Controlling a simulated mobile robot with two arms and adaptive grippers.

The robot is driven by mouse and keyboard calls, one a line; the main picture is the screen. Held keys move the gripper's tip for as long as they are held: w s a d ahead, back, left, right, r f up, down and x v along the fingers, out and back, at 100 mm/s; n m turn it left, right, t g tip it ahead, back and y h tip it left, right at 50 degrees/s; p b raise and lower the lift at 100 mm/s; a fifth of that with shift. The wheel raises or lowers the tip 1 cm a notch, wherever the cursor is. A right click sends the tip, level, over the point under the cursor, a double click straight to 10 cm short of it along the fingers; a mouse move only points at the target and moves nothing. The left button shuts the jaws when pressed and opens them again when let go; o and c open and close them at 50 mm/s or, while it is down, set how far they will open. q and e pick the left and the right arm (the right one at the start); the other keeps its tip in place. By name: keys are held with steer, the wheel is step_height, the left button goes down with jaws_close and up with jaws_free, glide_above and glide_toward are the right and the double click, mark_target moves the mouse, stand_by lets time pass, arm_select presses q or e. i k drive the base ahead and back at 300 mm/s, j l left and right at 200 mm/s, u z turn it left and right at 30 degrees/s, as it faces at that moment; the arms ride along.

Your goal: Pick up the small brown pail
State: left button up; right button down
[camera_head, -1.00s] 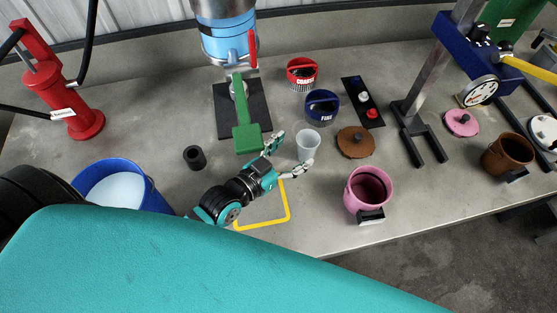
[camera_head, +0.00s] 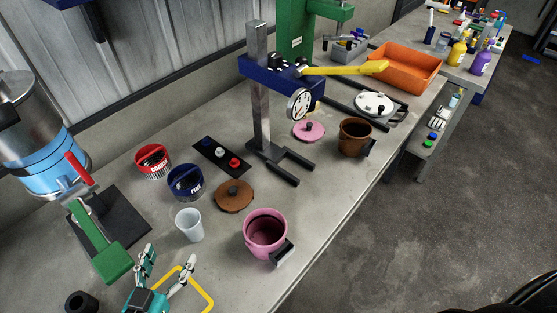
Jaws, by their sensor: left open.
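The small brown pail (camera_head: 354,138) stands upright on the bench near its front edge, right of the blue column stand. It is open at the top, and a dark block-like handle is on its lower right side. My left gripper (camera_head: 168,262) is at the bottom left of the view, its fingers spread and empty. It is far from the brown pail, with the white cup and the pink pail between them. My right gripper does not show.
A pink pail (camera_head: 265,232), a white cup (camera_head: 189,225), a brown lid (camera_head: 233,196) and a pink lid (camera_head: 309,131) are on the bench. An orange tray (camera_head: 407,66) is farther back. Open floor lies right of the bench.

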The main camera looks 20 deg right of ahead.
mark_target(355, 140)
steer(key=k+l, duration=0.25)
steer(key=k, duration=0.2)
steer(key=k+l, duration=0.3)
steer(key=k, duration=0.2)
